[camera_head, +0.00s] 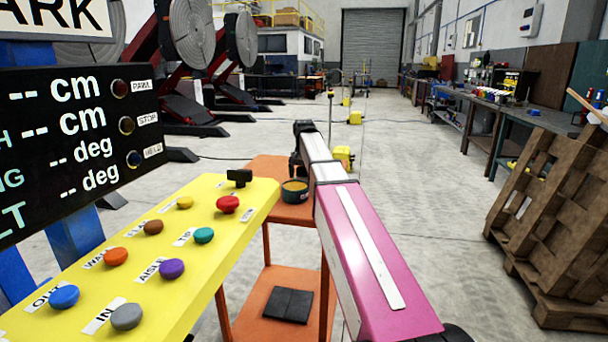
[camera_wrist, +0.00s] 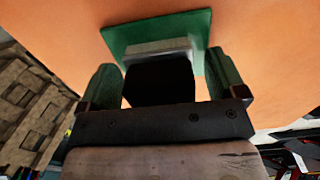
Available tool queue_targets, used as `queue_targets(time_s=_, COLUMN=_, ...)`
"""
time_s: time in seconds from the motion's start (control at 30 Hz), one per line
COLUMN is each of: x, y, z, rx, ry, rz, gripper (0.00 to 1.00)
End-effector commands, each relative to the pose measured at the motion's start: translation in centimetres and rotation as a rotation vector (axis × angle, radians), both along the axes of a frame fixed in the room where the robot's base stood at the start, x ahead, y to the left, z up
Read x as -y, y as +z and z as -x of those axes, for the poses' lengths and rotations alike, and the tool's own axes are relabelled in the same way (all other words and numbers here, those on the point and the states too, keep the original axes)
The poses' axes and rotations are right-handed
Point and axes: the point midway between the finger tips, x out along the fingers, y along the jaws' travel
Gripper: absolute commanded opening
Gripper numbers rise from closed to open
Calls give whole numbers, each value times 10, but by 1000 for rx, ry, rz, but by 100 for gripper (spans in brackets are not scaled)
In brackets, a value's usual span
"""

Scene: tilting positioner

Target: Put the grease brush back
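My gripper (camera_wrist: 165,88) is over the orange cart top (camera_wrist: 265,60), its two green fingers spread apart. A black block with a pale grey edge (camera_wrist: 160,80) shows between the fingers, in front of a green square plate (camera_wrist: 200,22). I cannot tell whether the fingers touch the block or whether it is part of the grease brush. In the head view, my gripper end is dark and small, at the far side of the cart, partly hidden by my arm. A dark round pot (camera_head: 295,191) with yellowish contents stands on the cart top. I cannot make out the grease brush clearly.
A yellow button panel (camera_head: 200,225) stands left of the cart, under a black display board (camera_head: 75,140). A black pad (camera_head: 288,304) lies on the lower cart shelf. Wooden pallets (camera_head: 555,215) lean at the right. The floor between the cart and pallets is clear.

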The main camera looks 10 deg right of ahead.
Motion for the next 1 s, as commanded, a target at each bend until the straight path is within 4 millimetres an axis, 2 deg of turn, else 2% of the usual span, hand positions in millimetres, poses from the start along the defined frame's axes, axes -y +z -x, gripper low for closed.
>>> queue_targets(time_s=0.27, x=0, y=1, z=0, rx=0, ry=0, rz=0, gripper=91)
queue_targets(time_s=0.43, x=0, y=11, z=-1, rx=1, ry=0, rz=0, gripper=91)
queue_targets(time_s=1.0, x=0, y=106, z=-1, rx=1, ry=0, rz=0, gripper=91)
